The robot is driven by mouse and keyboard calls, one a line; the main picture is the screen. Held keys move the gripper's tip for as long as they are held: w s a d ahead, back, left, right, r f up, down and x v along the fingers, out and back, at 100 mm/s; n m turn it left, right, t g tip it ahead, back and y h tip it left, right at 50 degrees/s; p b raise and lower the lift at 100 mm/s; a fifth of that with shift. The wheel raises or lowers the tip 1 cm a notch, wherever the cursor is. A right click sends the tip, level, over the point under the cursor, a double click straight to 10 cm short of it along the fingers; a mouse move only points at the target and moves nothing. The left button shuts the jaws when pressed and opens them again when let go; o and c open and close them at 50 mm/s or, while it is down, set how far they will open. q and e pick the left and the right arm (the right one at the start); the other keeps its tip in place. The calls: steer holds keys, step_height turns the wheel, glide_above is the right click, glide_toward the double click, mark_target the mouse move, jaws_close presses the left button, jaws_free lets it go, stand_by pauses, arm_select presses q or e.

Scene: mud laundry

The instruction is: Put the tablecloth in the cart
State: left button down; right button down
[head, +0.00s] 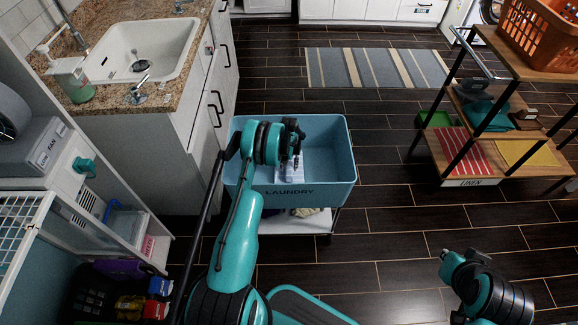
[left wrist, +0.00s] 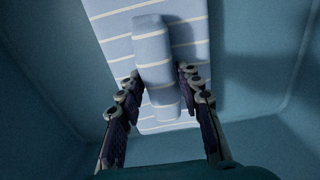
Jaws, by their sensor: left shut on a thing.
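The cart is a light blue bin marked LAUNDRY (head: 330,175), standing on a low frame in the middle of the head view. The tablecloth, light blue with thin white stripes, lies inside the bin and shows in the left wrist view (left wrist: 152,50). A bit of it also shows in the head view (head: 287,183). My left gripper (left wrist: 159,78) is down in the bin, its fingers on both sides of a folded part of the cloth and shut on it. My right arm (head: 488,287) is at the lower right, away from the cart; its fingers cannot be made out.
A sink counter (head: 150,105) stands left of the cart. A wooden shelf rack (head: 500,150) with an orange basket (head: 545,35) is at the right. A striped rug (head: 375,68) lies behind. Dark floor is free between cart and rack. Shelving with bins stands at the lower left.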

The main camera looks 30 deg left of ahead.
arm_select(q)
steer(key=c, duration=1)
jaws_free()
steer(key=d+r+m+t+p, duration=0.1)
steer(key=d+r+p, duration=0.1)
steer(key=r, duration=1.1)
steer(key=d+r+p, duration=0.2)
steer(key=d+r, duration=0.1)
steer(key=r, duration=0.9)
steer(key=s+d+r+m+t, duration=0.1)
steer(key=s+d+r, duration=0.25)
steer(key=r, duration=0.35)
steer(key=s+d+r+m+t, duration=0.1)
steer(key=s+d+r, duration=0.25)
steer(key=r, duration=0.45)
steer(key=shift+s+d+r+m+t, duration=0.65)
steer(key=shift+s+d, duration=0.95)
steer(key=shift+s, duration=2.05)
steer(key=shift+s+d+r+m+t, duration=0.65)
steer(key=shift+s+d, duration=0.9)
steer(key=shift+s, duration=2.1)
steer(key=shift+s+d+r+m+t, duration=0.4)
steer(key=shift+s+d+r+t, duration=0.85)
steer(key=shift+s, duration=2.4)
